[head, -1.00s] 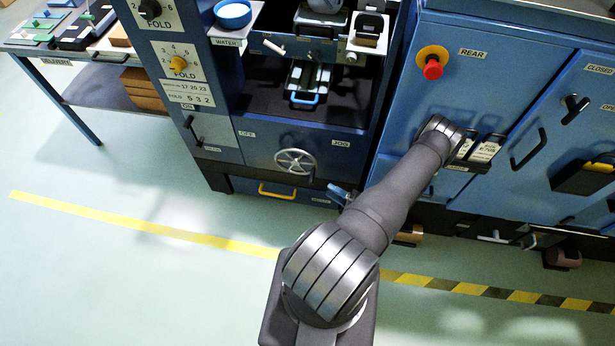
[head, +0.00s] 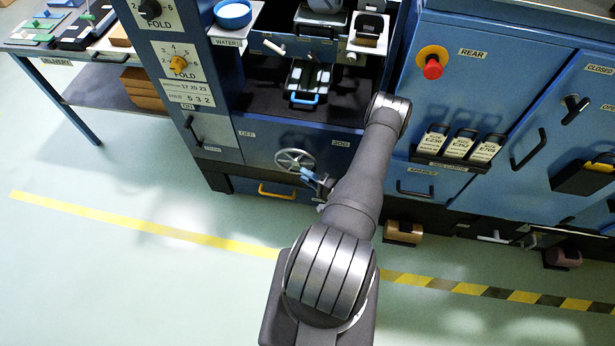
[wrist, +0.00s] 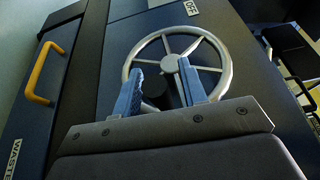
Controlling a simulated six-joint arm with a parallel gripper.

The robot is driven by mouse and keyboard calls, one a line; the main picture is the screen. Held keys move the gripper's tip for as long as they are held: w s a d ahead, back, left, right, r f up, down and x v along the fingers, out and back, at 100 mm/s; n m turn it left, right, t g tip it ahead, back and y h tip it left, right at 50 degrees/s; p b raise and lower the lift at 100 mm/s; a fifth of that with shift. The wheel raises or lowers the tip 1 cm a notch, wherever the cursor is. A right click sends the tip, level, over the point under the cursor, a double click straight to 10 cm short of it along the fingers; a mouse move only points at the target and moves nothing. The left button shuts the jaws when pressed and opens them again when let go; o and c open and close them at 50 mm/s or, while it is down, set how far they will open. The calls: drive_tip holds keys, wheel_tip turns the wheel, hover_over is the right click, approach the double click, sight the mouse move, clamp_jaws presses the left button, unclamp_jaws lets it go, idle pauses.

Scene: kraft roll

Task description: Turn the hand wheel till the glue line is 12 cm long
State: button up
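The hand wheel (head: 293,160) is a silvery spoked wheel on the blue front panel of the middle machine, between the OFF and JOG labels. In the wrist view its rim (wrist: 228,66) rises behind my fingers. My gripper (head: 314,178) is at the lower right of the wheel in the head view. I cannot make out a glue line in either view.
A yellow drawer handle (head: 277,191) lies below the wheel; it also shows in the wrist view (wrist: 45,72). A red stop button (head: 432,68) and several labelled cartridges (head: 460,145) are on the cabinet to the right. A blue bowl (head: 233,14) stands on the WATER shelf.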

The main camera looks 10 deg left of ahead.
clamp_jaws()
drive_tip(key=shift+a+f+m+t+y, duration=0.15)
drive_tip(key=shift+f+m+t+y, duration=0.2)
drive_tip(key=shift+y, duration=0.35)
drive_tip(key=shift+a+f+m+t+y, duration=0.15)
drive_tip(key=shift+f+m+t+y, duration=0.2)
drive_tip(key=shift+y, duration=0.35)
unclamp_jaws()
